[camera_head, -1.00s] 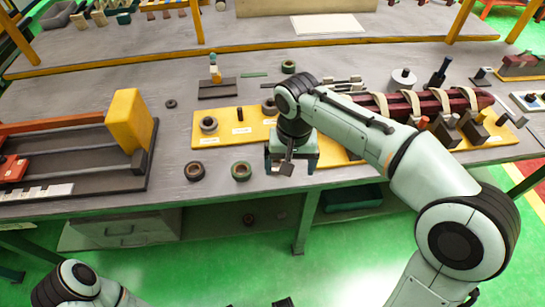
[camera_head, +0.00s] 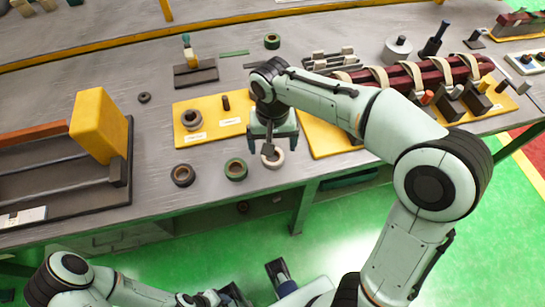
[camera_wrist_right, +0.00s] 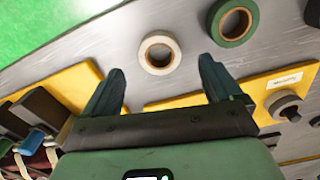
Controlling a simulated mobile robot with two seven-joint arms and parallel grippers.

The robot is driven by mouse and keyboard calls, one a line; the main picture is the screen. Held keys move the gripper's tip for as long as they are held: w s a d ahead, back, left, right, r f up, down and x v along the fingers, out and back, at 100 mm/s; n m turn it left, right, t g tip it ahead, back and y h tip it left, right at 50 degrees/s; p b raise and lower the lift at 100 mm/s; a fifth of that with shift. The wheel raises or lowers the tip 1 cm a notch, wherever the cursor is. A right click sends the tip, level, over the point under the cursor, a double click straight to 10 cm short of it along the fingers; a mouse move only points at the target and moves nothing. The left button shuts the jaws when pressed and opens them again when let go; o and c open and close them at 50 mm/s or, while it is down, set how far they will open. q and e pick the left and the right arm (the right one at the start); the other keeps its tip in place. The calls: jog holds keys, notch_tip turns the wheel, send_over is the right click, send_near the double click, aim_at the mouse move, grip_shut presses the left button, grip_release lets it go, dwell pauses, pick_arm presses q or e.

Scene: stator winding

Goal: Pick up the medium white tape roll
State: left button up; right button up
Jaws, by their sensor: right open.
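The white tape roll (camera_head: 272,157) lies flat near the front edge of the grey table, partly covered by my right gripper in the head view. In the right wrist view the whole white roll (camera_wrist_right: 160,52) shows, just beyond the gap between the fingertips. My right gripper (camera_head: 272,146) is open and empty, pointing down above the roll. In the right wrist view its two fingers (camera_wrist_right: 162,70) are spread wide. My left gripper (camera_head: 258,288) is low at the bottom of the head view, in front of the table; its jaws are unclear.
A green tape roll (camera_head: 235,169) and a dark roll (camera_head: 183,175) lie to the left. A yellow board (camera_head: 205,133) behind them carries a grey roll (camera_head: 191,118). Bare table lies near the front edge.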

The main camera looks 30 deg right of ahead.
aim_at(273, 160)
notch_tip(273, 160, down, 5)
jog(key=shift+w+d+f+b, duration=0.1)
jog(key=shift+w+f+b, duration=0.05)
jog(key=shift+b, duration=0.3)
jog(key=c, duration=1.1)
